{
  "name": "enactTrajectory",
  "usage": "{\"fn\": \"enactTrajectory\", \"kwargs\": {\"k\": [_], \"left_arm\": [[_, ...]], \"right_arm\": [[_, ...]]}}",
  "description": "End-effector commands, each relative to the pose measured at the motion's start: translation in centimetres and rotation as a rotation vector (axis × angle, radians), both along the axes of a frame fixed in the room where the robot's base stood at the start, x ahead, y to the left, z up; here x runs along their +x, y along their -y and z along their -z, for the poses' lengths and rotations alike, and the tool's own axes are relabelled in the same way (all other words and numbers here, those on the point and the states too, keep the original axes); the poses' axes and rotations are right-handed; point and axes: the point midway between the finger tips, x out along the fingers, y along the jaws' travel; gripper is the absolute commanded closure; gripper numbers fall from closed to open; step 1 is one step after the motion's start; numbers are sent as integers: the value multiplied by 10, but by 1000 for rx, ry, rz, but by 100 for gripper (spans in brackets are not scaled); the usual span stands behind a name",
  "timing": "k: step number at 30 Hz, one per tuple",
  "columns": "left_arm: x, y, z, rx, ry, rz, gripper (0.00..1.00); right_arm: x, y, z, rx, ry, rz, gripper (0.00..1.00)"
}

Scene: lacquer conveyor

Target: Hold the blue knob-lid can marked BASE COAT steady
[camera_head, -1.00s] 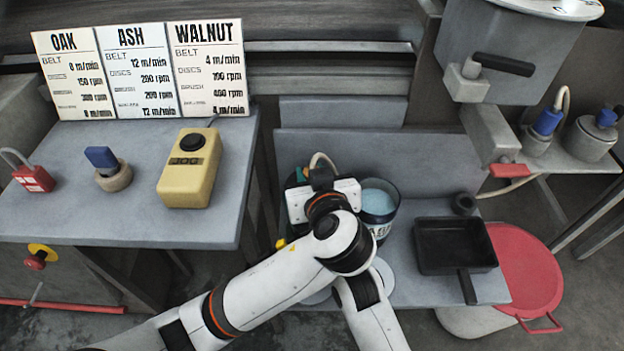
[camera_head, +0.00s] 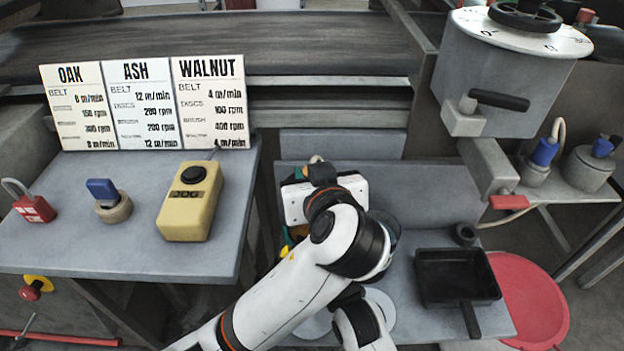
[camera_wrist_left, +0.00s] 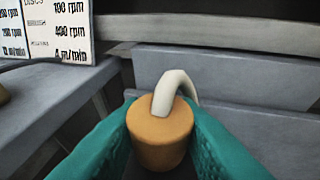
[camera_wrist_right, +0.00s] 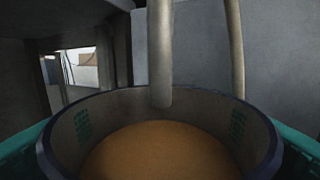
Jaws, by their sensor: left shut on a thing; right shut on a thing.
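In the right wrist view my right gripper (camera_wrist_right: 160,150) is shut on an open can with a dark blue rim (camera_wrist_right: 155,92), its teal fingers on either side. Amber liquid (camera_wrist_right: 160,152) fills its lower part and a pale pipe hangs over it. No lid or BASE COAT marking shows there. My left gripper (camera_wrist_left: 160,140) is shut on an orange-brown cylinder (camera_wrist_left: 160,142) with a pale curved hose at its top. In the head view my white left arm hides most of the right gripper and the can it holds.
A black square pan (camera_head: 457,277) stands right of my arms on the grey bench, near a red round lid (camera_head: 528,300). Pale discs (camera_head: 378,312) lie below the left wrist. A yellow control box (camera_head: 188,205) and speed cards (camera_head: 147,103) occupy the left table.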

Motion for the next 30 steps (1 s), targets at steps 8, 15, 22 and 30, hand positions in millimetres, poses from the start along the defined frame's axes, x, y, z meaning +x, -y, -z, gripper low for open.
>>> {"fn": "enactTrajectory", "kwargs": {"k": [8, 15, 22, 30], "left_arm": [[0, 0, -2, 0, 1, 0, 96], [0, 0, -2, 0, 1, 0, 96], [0, 0, -2, 0, 1, 0, 96], [0, 0, -2, 0, 1, 0, 96]], "right_arm": [[0, 0, -3, 2, 6, 0, 87], [0, 0, -2, 2, 5, 0, 0], [-1, 0, -1, 1, 2, 0, 0], [-34, 14, 0, 0, -1, -1, 0]]}}
